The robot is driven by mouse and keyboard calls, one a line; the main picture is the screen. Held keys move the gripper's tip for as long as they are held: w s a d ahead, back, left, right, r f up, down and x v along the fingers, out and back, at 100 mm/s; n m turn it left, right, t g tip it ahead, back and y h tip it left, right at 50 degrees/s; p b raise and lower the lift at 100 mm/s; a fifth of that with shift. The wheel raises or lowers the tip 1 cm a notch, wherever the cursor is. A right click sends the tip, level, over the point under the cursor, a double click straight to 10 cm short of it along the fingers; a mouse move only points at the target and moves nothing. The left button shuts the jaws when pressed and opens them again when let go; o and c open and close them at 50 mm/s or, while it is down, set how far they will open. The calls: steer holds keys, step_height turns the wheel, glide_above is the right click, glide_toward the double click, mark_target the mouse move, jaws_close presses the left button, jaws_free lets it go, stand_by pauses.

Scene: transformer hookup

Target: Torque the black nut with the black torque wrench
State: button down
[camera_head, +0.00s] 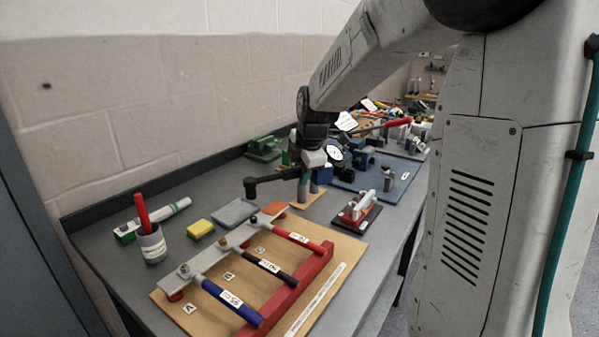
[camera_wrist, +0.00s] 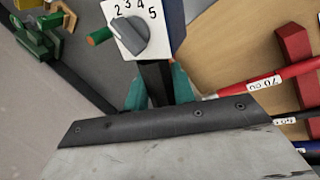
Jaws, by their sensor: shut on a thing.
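A black-handled torque wrench (camera_head: 271,268) lies in the rack between a red-handled one (camera_head: 298,240) and a blue-handled one (camera_head: 231,303). Its black handle also shows at the right edge of the wrist view (camera_wrist: 290,118). My gripper (camera_head: 308,192) is beyond the rack, apart from the black wrench. In the wrist view its teal fingers (camera_wrist: 160,90) are shut on a dark shaft (camera_wrist: 156,78). A box with a numbered dial (camera_wrist: 130,32) shows above the shaft; I cannot tell whether they are joined. I cannot make out a black nut.
The wooden board (camera_head: 215,285) carries the wrench rack and its red support (camera_head: 290,290). A pen cup (camera_head: 153,245), a yellow block (camera_head: 200,229) and a grey pad (camera_head: 236,212) stand to the left. Blue equipment (camera_head: 375,182) crowds the bench at the back right.

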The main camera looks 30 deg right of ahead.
steer(key=shift+f, duration=2.55)
steer(key=shift+f, duration=0.85)
steer(key=shift+s, duration=0.2)
steer(key=shift+s+a+m+h, duration=0.25)
steer(key=shift+s+m+h, duration=0.15)
steer(key=shift+s+m, duration=0.55)
steer(key=shift+s, duration=0.1)
steer(key=shift+s+a+m, duration=0.3)
steer(key=shift+s+m, duration=0.35)
steer(key=shift+s, duration=0.05)
steer(key=shift+w+d+n, duration=0.3)
steer(key=shift+w+n, duration=0.4)
steer(key=shift+w, duration=0.1)
steer(key=shift+r, duration=0.1)
